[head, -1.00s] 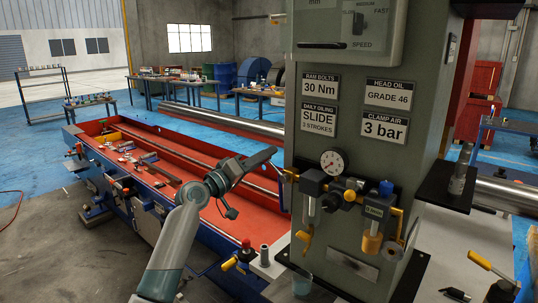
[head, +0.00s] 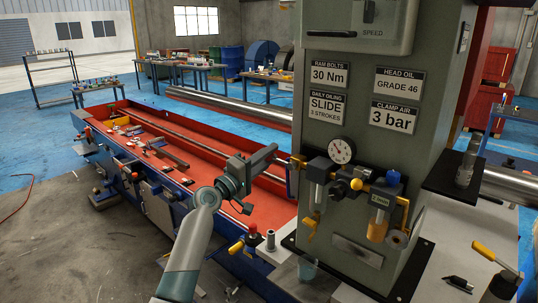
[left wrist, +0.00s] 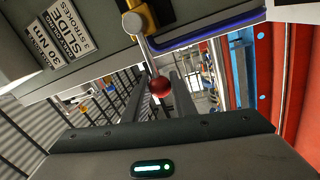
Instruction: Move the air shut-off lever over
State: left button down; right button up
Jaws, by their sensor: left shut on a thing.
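The air shut-off lever shows in the left wrist view as a metal rod with a red ball knob (left wrist: 160,86), coming from a brass-coloured valve (left wrist: 140,14). In the head view the yellow valve end (head: 297,161) sits at the left of the air unit on the grey machine column; the knob is hidden behind my gripper. My left gripper (head: 273,150) is beside that end. Its jaws are shut on the lever, with the red knob between the fingers in the wrist view. My right gripper is not in view.
A pressure gauge (head: 341,150), an amber bowl (head: 377,229) and a yellow drain lever (head: 311,226) crowd the column close to my gripper. A cup (head: 307,267) stands below. The long red machine bed (head: 215,190) lies behind my arm. A yellow-handled lever (head: 493,255) is at right.

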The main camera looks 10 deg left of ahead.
pick_arm(q)
jog(key=c, duration=1.5)
grip_release()
jog(key=shift+o, duration=0.2)
jog(key=b+v, duration=0.3)
jog(key=v, duration=1.4)
jog(key=shift+s+b, duration=0.2)
jog(key=shift+b, duration=0.15)
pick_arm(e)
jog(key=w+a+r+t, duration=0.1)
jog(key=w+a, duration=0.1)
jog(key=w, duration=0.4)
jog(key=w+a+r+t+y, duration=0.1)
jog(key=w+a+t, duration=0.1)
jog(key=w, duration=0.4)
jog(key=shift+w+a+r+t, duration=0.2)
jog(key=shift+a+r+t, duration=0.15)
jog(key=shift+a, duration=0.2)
pick_arm(q)
jog(key=shift+a+f, duration=0.1)
jog(key=shift+a, duration=0.05)
